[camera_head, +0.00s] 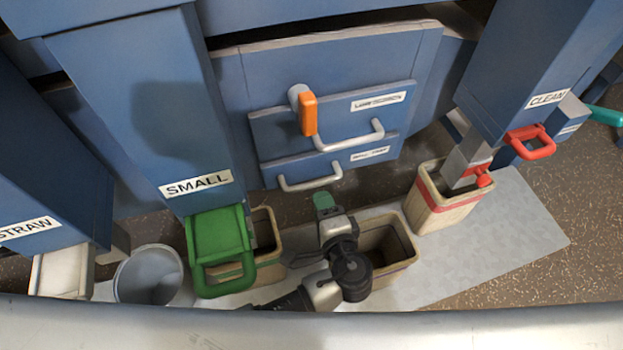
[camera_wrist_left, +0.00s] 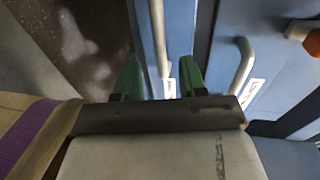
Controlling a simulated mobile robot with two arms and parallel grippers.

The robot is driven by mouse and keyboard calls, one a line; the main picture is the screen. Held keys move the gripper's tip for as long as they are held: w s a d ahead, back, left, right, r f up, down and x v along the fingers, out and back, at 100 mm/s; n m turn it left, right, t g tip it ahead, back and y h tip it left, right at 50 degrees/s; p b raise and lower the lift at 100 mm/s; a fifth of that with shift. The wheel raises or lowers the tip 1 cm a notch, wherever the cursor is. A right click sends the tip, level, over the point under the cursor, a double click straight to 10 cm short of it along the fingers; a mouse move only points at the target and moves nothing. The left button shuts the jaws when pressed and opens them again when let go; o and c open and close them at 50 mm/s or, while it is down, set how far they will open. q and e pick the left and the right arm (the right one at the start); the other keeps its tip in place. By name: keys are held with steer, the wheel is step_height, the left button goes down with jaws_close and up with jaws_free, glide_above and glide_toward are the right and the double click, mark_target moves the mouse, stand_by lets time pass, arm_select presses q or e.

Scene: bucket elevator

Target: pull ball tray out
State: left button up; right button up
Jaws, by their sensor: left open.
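The ball tray (camera_head: 278,171) is the lower blue drawer front in the middle of the machine, with a small white label too blurred to read surely. It looks shut. Its silver bar handle (camera_head: 310,184) sticks out below the upper drawer. My left gripper (camera_head: 324,203) is just in front of and below this handle, with green fingertips pointing at the machine. In the left wrist view my left gripper (camera_wrist_left: 160,80) is open, and the handle (camera_wrist_left: 157,35) runs into the gap between the fingers. Contact cannot be told. My right gripper is not in view.
Above is the upper drawer with its own silver handle (camera_head: 350,138) and an orange lever (camera_head: 308,114).

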mark_target(313, 187)
arm_select(q)
steer(key=x, duration=0.7)
steer(key=shift+w+a, duration=0.1)
steer(key=shift+w, duration=0.1)
jaws_close()
